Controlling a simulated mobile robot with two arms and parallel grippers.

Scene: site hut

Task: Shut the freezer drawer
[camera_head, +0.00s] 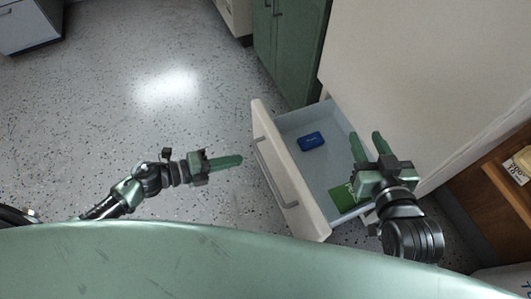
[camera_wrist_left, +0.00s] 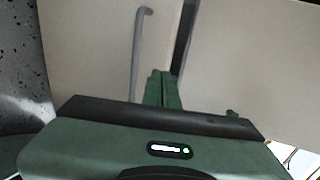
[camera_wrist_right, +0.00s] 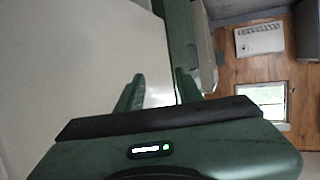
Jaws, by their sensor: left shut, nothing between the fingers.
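The freezer drawer (camera_head: 290,185) stands pulled out from the cream freezer body (camera_head: 430,70) in the head view. Its front has a grey bar handle (camera_head: 272,172), which also shows in the left wrist view (camera_wrist_left: 138,55). A blue box (camera_head: 311,141) and a green packet (camera_head: 345,196) lie inside the drawer. My left gripper (camera_head: 240,160) is shut and empty, left of the drawer front and apart from it. My right gripper (camera_head: 366,140) is open above the right side of the drawer, with nothing visible between its fingers; the head view does not show its height clearly.
A green cabinet (camera_head: 285,45) stands beyond the drawer. A wooden shelf unit (camera_head: 500,185) stands at the right. The speckled grey floor (camera_head: 170,120) left of the drawer is clear. My own green body fills the bottom of the head view.

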